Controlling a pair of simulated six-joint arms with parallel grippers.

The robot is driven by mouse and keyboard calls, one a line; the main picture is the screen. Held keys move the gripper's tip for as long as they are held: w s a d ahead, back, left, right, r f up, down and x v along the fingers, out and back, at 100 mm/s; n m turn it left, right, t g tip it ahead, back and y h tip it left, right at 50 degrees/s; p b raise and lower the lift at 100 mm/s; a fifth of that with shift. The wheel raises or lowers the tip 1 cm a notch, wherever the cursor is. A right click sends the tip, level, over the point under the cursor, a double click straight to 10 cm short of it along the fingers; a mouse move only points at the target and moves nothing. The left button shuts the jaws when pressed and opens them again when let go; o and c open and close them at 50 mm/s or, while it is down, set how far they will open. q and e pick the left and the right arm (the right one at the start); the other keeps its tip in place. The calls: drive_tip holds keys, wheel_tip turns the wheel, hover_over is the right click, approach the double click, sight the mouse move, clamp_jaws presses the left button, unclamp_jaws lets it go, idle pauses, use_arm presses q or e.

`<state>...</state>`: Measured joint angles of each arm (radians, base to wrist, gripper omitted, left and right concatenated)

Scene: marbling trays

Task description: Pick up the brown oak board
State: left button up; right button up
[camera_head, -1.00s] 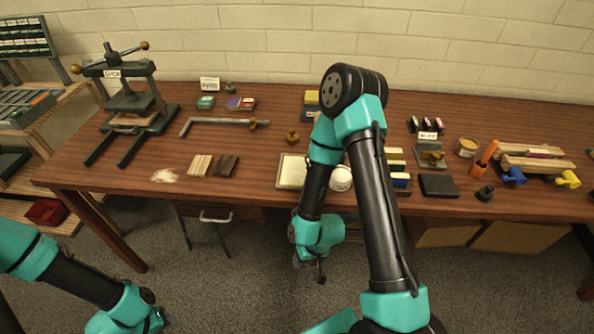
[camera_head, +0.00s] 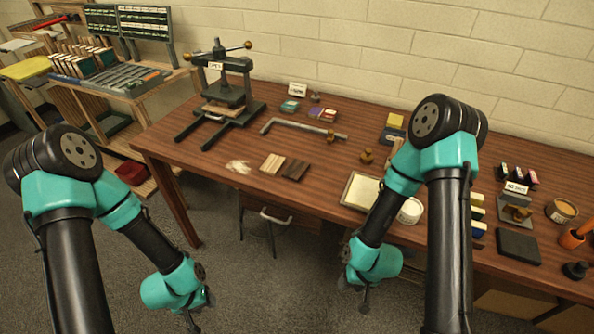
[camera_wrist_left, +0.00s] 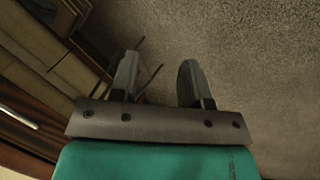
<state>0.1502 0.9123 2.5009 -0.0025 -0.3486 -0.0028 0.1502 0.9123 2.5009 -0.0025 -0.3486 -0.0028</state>
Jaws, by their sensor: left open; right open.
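Two small sets of wooden boards lie side by side near the front edge of the table, left of its middle. The darker one, a brown board (camera_head: 295,169), looks like the brown oak board. A paler striped board (camera_head: 272,163) lies just left of it. My left gripper (camera_head: 193,318) hangs low over the floor in front of the table, well apart from both. In the left wrist view its two fingers (camera_wrist_left: 158,78) are spread with nothing between them. My right gripper (camera_head: 364,302) hangs below the table's front edge, small in view and holding nothing visible.
A dark press (camera_head: 222,95) stands at the table's back left. A metal bar (camera_head: 300,128) lies behind the boards, and pale shavings (camera_head: 238,167) lie left of them. A pale tray (camera_head: 360,190) sits to the right.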

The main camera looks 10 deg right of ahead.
use_arm(q)
drive_tip(key=shift+o, duration=0.2)
drive_tip(key=o, duration=0.6)
drive_tip(key=shift+o, duration=0.2)
